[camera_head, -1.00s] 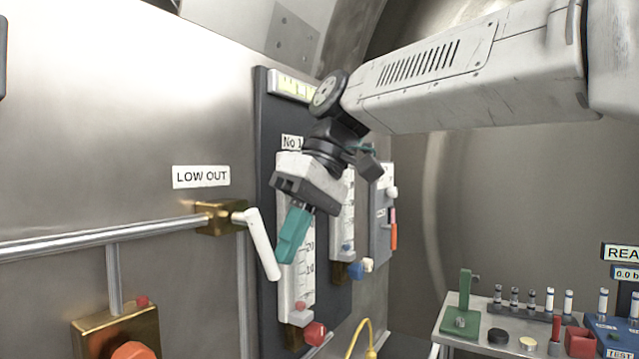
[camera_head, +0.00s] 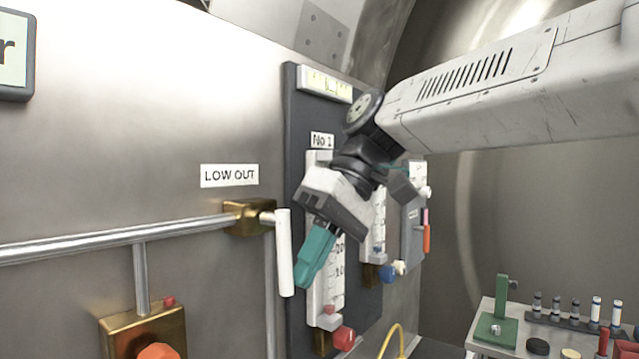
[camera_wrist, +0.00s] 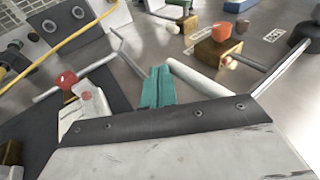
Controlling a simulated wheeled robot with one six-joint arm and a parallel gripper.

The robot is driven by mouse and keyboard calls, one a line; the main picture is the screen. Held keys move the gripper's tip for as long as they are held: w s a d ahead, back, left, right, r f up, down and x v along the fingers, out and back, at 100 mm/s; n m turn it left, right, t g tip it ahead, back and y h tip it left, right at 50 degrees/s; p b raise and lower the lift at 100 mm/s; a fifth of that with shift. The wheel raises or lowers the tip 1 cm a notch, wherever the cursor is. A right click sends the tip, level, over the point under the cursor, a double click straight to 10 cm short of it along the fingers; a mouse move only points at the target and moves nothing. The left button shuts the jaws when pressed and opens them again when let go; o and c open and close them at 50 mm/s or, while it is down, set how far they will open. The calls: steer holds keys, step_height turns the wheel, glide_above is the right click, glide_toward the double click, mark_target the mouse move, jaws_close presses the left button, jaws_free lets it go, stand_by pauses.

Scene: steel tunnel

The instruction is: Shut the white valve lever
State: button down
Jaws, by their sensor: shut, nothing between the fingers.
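The white valve lever (camera_head: 284,252) hangs almost straight down beside its brass valve body (camera_head: 248,217), under the "LOW OUT" label (camera_head: 230,176). In the wrist view the lever (camera_wrist: 195,78) runs slantwise just right of the teal fingers. My gripper (camera_head: 304,283) has teal fingers, closed together and empty, pointing down. They are just right of the lever's lower half; I cannot tell whether they touch it. The closed fingers also show in the wrist view (camera_wrist: 157,88).
A dark panel with a scaled flowmeter (camera_head: 326,285) and a red knob (camera_head: 344,338) is close behind and right of my gripper. A steel pipe (camera_head: 120,238) runs left from the valve. An orange-knobbed brass block (camera_head: 143,333) is below. A bench (camera_head: 487,310) stands at lower right.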

steer(key=shift+r, duration=0.1)
steer(key=v, duration=0.7)
steer(key=shift+d+r, duration=0.2)
steer(key=shift+r, duration=0.05)
steer(key=shift+w, duration=0.1)
steer(key=s+d+f+m+t+h, duration=0.1)
steer(key=s+d+f+m+h, duration=0.1)
steer(key=s+d+f, duration=0.3)
steer(key=s+d+f+m+t+h, duration=0.1)
steer(key=s+d+f+m, duration=0.3)
steer(key=d+f, duration=0.7)
steer(key=s+d+f+m+t+h, duration=0.2)
steer(key=s+d+f+m, duration=0.2)
steer(key=s+d+f, duration=0.3)
step_height(320, 180, down, 4)
steer(key=shift+s+d+t+h, duration=0.3)
steer(key=shift+s+d+t, duration=0.1)
steer(key=shift+d, duration=0.2)
